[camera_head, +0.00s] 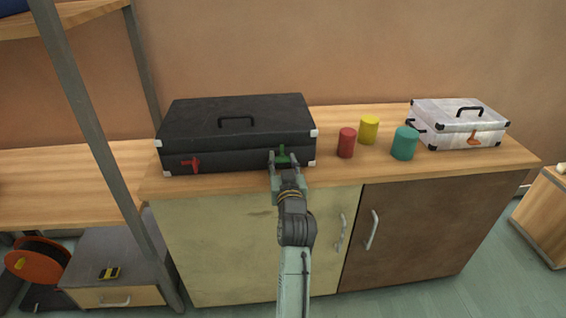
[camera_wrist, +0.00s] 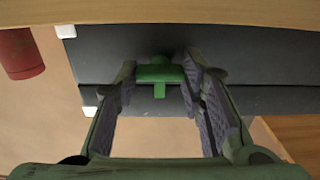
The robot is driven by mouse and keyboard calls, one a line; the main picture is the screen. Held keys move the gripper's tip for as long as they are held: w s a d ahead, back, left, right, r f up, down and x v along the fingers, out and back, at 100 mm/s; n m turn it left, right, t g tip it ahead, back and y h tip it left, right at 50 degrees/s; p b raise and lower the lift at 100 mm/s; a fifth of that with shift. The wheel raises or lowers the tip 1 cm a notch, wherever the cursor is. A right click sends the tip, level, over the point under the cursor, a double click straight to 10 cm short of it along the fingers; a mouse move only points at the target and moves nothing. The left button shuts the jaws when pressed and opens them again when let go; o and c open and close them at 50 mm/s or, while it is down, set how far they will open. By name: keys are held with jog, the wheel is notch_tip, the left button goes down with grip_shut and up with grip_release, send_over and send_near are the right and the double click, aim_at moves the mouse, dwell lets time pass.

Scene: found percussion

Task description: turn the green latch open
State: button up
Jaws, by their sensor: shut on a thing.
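The green latch (camera_head: 282,153) is on the front of a closed black case (camera_head: 235,125), near its right end. In the wrist view the green latch (camera_wrist: 160,74) shows as a crossbar with a short stem, lying across the space between the fingers. My gripper (camera_head: 284,160) reaches the case front from below and is shut on the green latch, one finger at each end of the crossbar. In the wrist view my gripper (camera_wrist: 160,85) partly hides the case front. A red latch (camera_head: 190,164) sits on the same front, to the left, apart from my gripper.
The case stands on a wooden counter (camera_head: 465,165). To its right are a red can (camera_head: 346,143), a yellow can (camera_head: 369,129), a teal can (camera_head: 404,143) and a white case (camera_head: 455,122) with an orange latch (camera_head: 473,141). A grey shelf post (camera_head: 90,130) stands at left.

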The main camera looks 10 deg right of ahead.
jog(key=shift+c, duration=0.9)
jog(key=shift+n+b, duration=0.3)
jog(key=shift+n, duration=0.1)
jog(key=shift+f+n+b, duration=0.1)
jog(key=shift+n+b, duration=0.6)
jog(key=shift+n, duration=0.2)
jog(key=n+b, duration=0.3)
jog(key=n, duration=0.3)
jog(key=shift+b, duration=0.3)
jog(key=n+b, duration=0.2)
jog(key=n, duration=0.3)
jog(key=shift+n+b, duration=1.4)
jog(key=shift+n, duration=0.8)
jog(key=shift+a, duration=0.1)
